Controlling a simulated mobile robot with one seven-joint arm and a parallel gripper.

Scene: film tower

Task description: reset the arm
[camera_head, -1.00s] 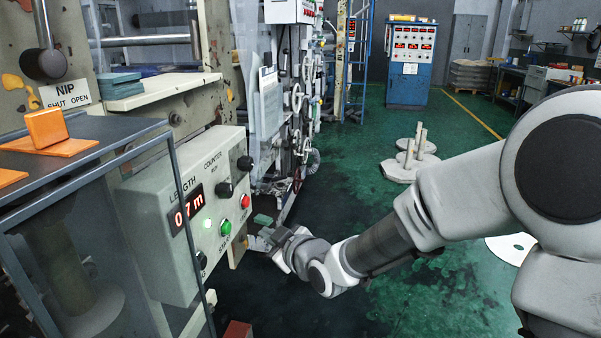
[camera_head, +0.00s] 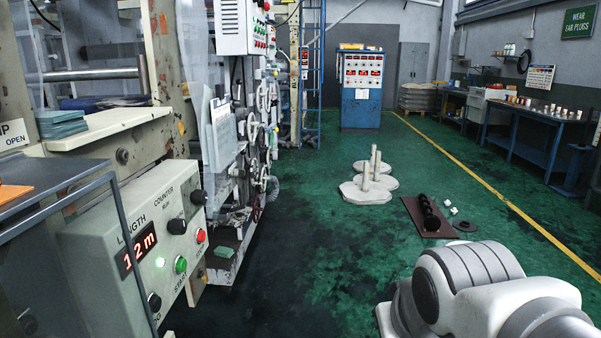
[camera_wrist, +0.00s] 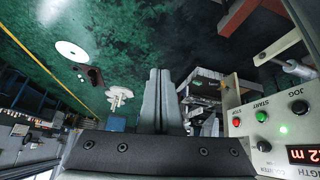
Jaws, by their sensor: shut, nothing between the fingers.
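My gripper (camera_wrist: 160,74) shows in the wrist view with its two grey fingers together and nothing between them. It points over the green floor, apart from the counter box (camera_wrist: 270,128) at the right of that view. In the head view my folded arm (camera_head: 480,290) fills the lower right corner, and the gripper itself is out of that view. The length counter box (camera_head: 185,240) stands at the lower left there, with a lit red display reading about 1.2 m, a lit green lamp, and green and red buttons.
A machine with handwheels (camera_head: 250,130) lines the left side. A blue control cabinet (camera_head: 361,95) stands at the back. Pale discs with posts (camera_head: 365,190) and a brown mat with dark rollers (camera_head: 410,222) lie on the floor.

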